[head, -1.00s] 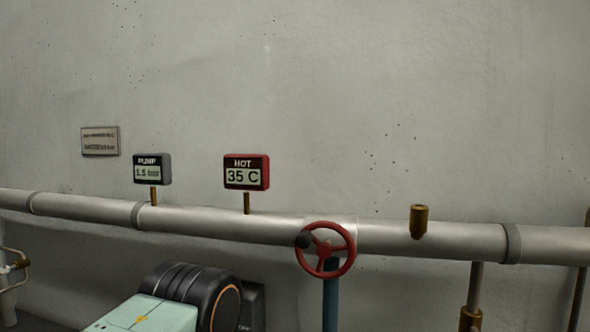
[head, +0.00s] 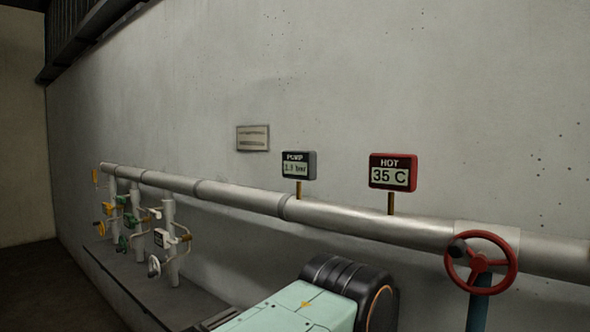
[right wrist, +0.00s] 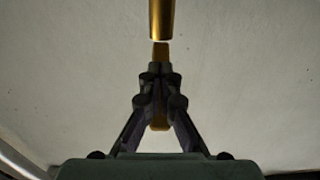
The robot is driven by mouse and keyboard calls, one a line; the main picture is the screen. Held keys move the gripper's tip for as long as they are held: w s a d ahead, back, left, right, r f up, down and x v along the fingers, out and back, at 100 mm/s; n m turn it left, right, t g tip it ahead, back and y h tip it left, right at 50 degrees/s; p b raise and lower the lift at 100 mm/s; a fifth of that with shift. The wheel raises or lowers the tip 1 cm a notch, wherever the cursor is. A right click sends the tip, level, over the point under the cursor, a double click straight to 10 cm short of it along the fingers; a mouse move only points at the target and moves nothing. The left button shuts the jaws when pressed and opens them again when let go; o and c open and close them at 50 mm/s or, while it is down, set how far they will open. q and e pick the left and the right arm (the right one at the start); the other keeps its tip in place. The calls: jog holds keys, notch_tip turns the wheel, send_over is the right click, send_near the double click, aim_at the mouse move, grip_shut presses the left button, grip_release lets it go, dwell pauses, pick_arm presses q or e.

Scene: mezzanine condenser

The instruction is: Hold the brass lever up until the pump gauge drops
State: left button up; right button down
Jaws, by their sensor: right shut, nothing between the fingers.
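The pump gauge (head: 298,166) is a small dark box on a brass stem above the grey pipe, labelled PUMP. Its figure starts with 1 and ends in bar; the second digit is too blurred to be sure of. In the right wrist view, my right gripper (right wrist: 161,72) is shut with nothing between its fingers. A brass bar (right wrist: 160,52), perhaps the lever, shows at and behind the fingertips, partly hidden by them. A brass cylinder (right wrist: 162,18) is just beyond it. I cannot tell whether the fingers touch the bar. The head view shows neither gripper.
The pipe (head: 245,198) runs along the wall. A red HOT gauge (head: 393,172) reads 35 C. A red handwheel (head: 480,264) stands at the right. Several small tagged valves (head: 163,237) stand on a ledge at the left. A plate (head: 252,138) hangs on the wall.

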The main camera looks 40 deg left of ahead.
jog(key=shift+r, duration=0.15)
dwell(0.4)
notch_tip(320, 180, down, 7)
jog(key=b, duration=0.5)
dwell(1.0)
jog(key=shift+s+f, duration=0.1)
jog(key=shift+f, duration=0.1)
dwell(0.3)
